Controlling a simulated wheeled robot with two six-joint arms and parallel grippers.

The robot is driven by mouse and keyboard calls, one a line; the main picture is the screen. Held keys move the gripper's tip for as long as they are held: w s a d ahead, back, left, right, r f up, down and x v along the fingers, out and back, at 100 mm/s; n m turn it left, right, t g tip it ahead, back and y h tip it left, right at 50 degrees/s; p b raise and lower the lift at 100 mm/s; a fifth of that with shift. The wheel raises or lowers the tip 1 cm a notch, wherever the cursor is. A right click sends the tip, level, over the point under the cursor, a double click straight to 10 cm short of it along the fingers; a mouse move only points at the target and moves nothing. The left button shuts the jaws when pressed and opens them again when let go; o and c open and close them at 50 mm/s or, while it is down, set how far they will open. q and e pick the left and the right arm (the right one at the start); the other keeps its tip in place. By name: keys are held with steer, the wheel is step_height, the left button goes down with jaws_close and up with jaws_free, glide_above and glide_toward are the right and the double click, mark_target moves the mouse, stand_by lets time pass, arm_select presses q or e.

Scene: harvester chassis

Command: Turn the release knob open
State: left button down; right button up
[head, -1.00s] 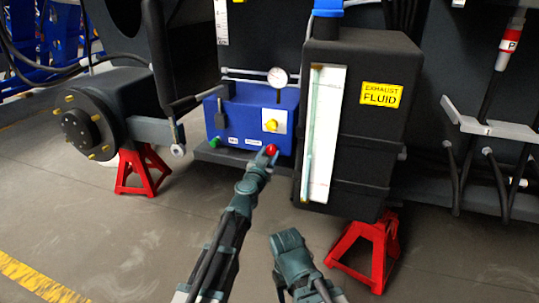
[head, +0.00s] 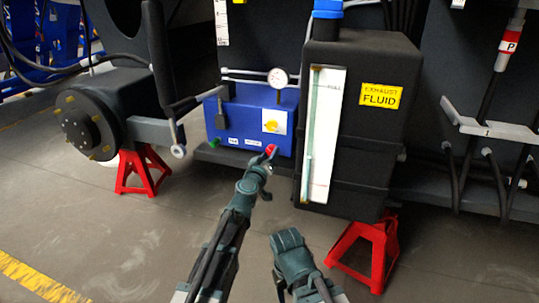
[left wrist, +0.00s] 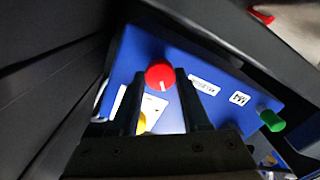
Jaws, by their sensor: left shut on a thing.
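The red knob (head: 271,148) is on the lower right of the front of the blue box (head: 234,118). In the left wrist view the red knob (left wrist: 160,74) is round with a short white line on its face. My left gripper (head: 267,155) reaches up to it from below. In the left wrist view my left gripper's dark fingers (left wrist: 162,88) are shut on the red knob, which hides their tips. My right gripper (head: 288,243) hangs low in front of the tank, away from the box; its jaws cannot be made out.
A green knob (head: 214,143) and a yellow knob on a white plate (head: 275,121) are on the same box. A gauge (head: 277,78) stands above it. The black exhaust fluid tank (head: 365,130) is close on the right. Red stands (head: 145,172) rest on the floor.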

arm_select(q)
steer(key=n, duration=1.3)
steer(key=shift+a+h, duration=0.1)
steer(key=shift+h, duration=0.2)
steer(key=n, duration=0.7)
steer(key=shift+n, duration=0.3)
steer(key=n, duration=0.6)
steer(key=shift+n, duration=0.4)
steer(key=shift+c, duration=1.9)
jaws_free()
